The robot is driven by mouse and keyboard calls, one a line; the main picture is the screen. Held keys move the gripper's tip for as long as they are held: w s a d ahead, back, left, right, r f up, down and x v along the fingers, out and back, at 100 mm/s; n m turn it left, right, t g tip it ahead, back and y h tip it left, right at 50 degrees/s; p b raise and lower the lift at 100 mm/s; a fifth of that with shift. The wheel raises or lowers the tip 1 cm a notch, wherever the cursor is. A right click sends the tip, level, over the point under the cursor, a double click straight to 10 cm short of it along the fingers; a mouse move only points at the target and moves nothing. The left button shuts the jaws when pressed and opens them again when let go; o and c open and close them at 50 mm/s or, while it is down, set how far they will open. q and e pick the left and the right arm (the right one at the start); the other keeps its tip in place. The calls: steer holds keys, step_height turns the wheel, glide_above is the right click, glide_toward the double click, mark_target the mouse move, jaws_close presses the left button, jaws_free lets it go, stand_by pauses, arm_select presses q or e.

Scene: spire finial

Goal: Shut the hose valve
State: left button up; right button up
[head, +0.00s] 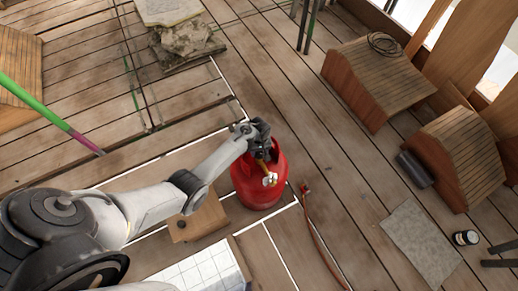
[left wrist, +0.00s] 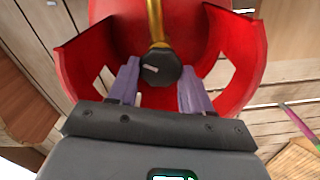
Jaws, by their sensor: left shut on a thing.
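A red gas cylinder (head: 262,188) stands upright on the plank floor. It also fills the upper part of the left wrist view (left wrist: 240,55). A brass valve stem (left wrist: 155,22) leads to a dark faceted knob (left wrist: 161,67) with a pale mark on its face. My left gripper (head: 262,150) is at the top of the cylinder, inside its red collar. Its two purple fingers are shut on the knob, one on each side. In the head view the gripper hides the knob; a brass and silvery fitting (head: 269,179) shows below it. My right gripper is not in view.
An orange-red hose (head: 318,238) lies on the floor right of the cylinder, its near end apart from it. A wooden block (head: 197,218) and a white tiled sheet (head: 200,273) lie close by. Wooden gabled pieces (head: 375,82) stand at the right. A green pole (head: 45,112) is at left.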

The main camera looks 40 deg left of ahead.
arm_select(q)
steer(key=m+p, duration=0.1)
steer(key=m, duration=0.1)
steer(key=shift+r+m, duration=0.1)
steer(key=shift+m, duration=0.3)
steer(key=m+p, duration=0.1)
steer(key=m, duration=0.1)
steer(key=shift+m, duration=0.4)
steer(key=m, duration=0.2)
steer(key=shift+m, duration=0.3)
steer(key=shift+m+p, duration=0.3)
steer(key=shift+m, duration=1.2)
steer(key=shift+d, duration=0.1)
steer(key=o, duration=1)
steer(key=shift+o, duration=0.2)
